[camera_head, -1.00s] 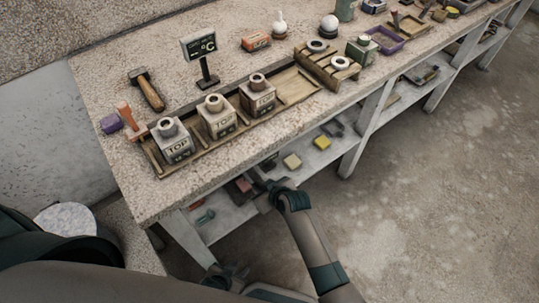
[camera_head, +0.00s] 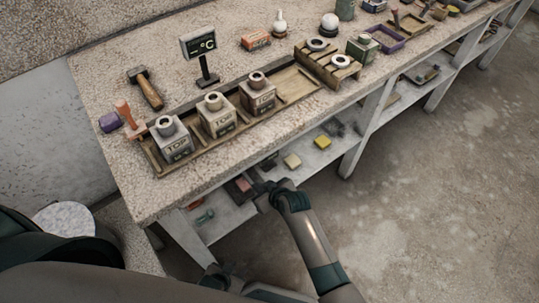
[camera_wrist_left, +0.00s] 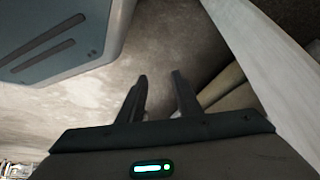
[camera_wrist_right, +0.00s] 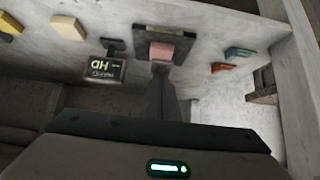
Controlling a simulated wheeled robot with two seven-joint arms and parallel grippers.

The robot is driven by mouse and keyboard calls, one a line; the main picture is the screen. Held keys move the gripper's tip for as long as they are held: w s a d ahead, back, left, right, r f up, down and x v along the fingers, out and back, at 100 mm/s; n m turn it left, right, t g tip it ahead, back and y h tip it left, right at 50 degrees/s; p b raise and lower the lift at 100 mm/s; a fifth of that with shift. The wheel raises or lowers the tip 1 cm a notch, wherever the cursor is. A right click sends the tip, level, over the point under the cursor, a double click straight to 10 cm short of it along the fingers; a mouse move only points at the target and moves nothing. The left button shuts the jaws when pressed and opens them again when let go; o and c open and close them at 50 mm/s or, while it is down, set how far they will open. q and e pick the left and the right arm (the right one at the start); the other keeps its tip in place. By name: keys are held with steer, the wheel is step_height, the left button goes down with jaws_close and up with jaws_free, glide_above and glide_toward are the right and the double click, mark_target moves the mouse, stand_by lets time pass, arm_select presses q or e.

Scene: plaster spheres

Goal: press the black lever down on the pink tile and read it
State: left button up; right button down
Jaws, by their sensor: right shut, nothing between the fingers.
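The pink tile (camera_wrist_right: 165,52) lies on a dark plate (camera_wrist_right: 152,33) on the lower shelf; it also shows in the head view (camera_head: 244,184). My right gripper (camera_wrist_right: 161,70) is shut and empty, its tips at the tile's near edge; I cannot tell whether they touch. It also shows in the head view (camera_head: 262,191), reaching under the tabletop. I cannot make out a separate black lever. My left gripper (camera_wrist_left: 160,85) is open and empty, low in front of the bench (camera_head: 222,280).
The tabletop edge (camera_head: 236,172) overhangs the shelf. Yellow blocks (camera_head: 322,142) and a teal piece (camera_wrist_right: 238,53) with a red one (camera_wrist_right: 221,67) lie on the shelf. A bench leg (camera_head: 365,130) stands right.

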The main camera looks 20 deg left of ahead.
steer(key=shift+f+b, duration=0.35)
steer(key=shift+f, duration=0.25)
arm_select(q)
steer(key=shift+s+a+f+g, duration=0.5)
steer(key=shift+s+f, duration=0.05)
steer(key=shift+s, duration=0.25)
arm_select(e)
steer(key=shift+f, duration=0.15)
arm_select(q)
steer(key=shift+w+a, duration=0.1)
steer(key=shift+w, duration=0.1)
arm_select(e)
steer(key=shift+f, duration=0.2)
arm_select(q)
steer(key=shift+a+b, duration=0.1)
steer(key=shift+b, duration=0.25)
arm_select(e)
steer(key=shift+f, duration=0.25)
arm_select(q)
steer(key=shift+a+y, duration=0.15)
steer(key=shift+y, duration=0.15)
steer(key=shift+s+f, duration=0.15)
steer(key=shift+s, duration=0.2)
steer(key=shift+w, duration=0.1)
